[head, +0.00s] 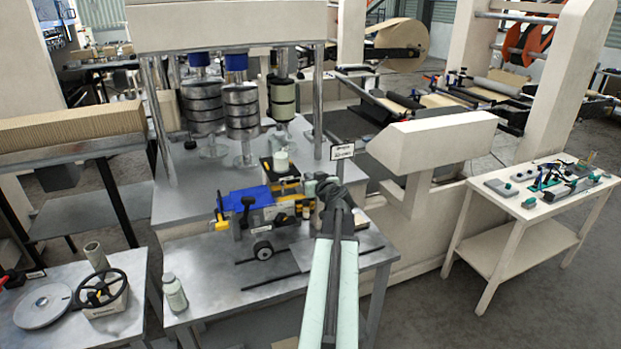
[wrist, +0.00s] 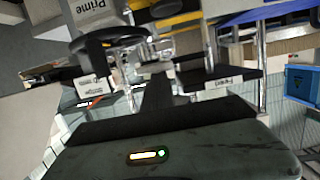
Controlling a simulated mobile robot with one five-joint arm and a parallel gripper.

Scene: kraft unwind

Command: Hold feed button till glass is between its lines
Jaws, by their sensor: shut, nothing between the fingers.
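My gripper (head: 320,188) is at the end of my pale green arm, over the right part of the machine on the metal bench. In the wrist view my gripper (wrist: 157,72) points away from the camera, its narrow dark fingers together and empty. A white plate that seems to read "Feed" (wrist: 224,82) is on a dark block right of the fingers. I cannot make out the feed button itself, nor whether the fingers touch anything. A small pale cylinder (head: 281,160) stands on a dark base behind the machine; I cannot tell if it is the glass. No lines are readable.
A "Prime" plate (wrist: 88,9) and a dark round part (wrist: 105,38) are close to the fingers. The machine has a blue block (head: 247,198) and yellow parts. A small bottle (head: 174,293) stands at the bench's left. A white side table (head: 520,212) is at right.

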